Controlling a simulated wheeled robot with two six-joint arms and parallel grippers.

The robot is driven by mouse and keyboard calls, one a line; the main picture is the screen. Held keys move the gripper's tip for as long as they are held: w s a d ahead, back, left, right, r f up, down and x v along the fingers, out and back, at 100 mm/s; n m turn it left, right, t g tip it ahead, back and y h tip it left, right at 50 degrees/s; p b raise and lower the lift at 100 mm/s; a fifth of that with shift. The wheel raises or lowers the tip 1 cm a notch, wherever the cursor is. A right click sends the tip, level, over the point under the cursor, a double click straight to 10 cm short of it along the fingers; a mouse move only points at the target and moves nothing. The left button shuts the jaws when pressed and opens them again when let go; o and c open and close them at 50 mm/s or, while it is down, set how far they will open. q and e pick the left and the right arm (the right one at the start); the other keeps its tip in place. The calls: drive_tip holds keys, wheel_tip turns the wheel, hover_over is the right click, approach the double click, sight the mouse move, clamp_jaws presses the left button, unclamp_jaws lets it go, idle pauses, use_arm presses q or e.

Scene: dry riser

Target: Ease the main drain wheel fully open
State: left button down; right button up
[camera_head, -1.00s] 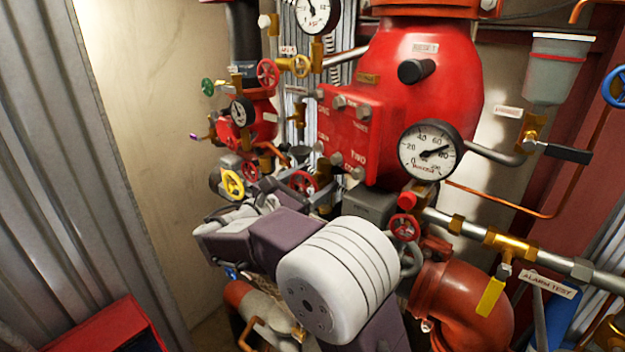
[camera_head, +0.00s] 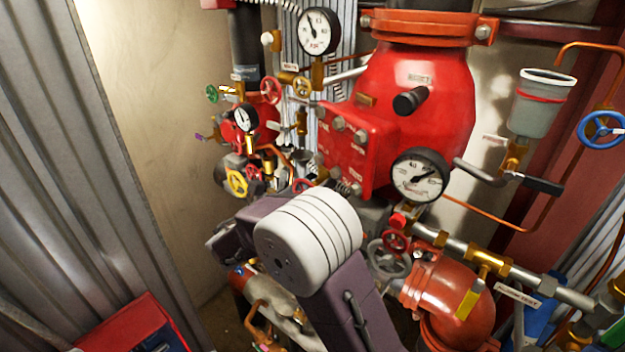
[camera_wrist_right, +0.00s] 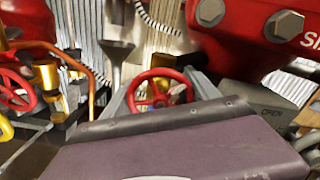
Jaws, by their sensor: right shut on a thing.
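A red handwheel (camera_wrist_right: 158,75), which I take for the main drain wheel, is in the middle of the right wrist view, beside a grey box marked OPEN (camera_wrist_right: 271,113). My right gripper (camera_wrist_right: 161,94) is shut on this wheel, with grey fingers on both sides of it; the exact contact is hard to see. In the head view only the top of the red wheel (camera_head: 303,185) shows above my pale wrist, which hides the rest and the fingertips. How far the wheel is turned cannot be told. My left gripper is not in view.
A large red valve body (camera_head: 420,95) and a pressure gauge (camera_head: 418,176) stand behind and right of my arm. A grey wheel (camera_head: 388,260) and a small red wheel (camera_head: 397,242) are close on its right. A yellow wheel (camera_head: 237,182) is at left.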

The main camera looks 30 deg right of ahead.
drive_tip(key=shift+f, duration=0.25)
drive_tip(key=o, duration=1.3)
drive_tip(key=shift+o, duration=0.3)
drive_tip(key=shift+d, duration=0.15)
drive_tip(key=shift+r, duration=0.1)
drive_tip(key=b+v, duration=0.3)
drive_tip(key=v, duration=0.6)
drive_tip(key=shift+b, duration=0.3)
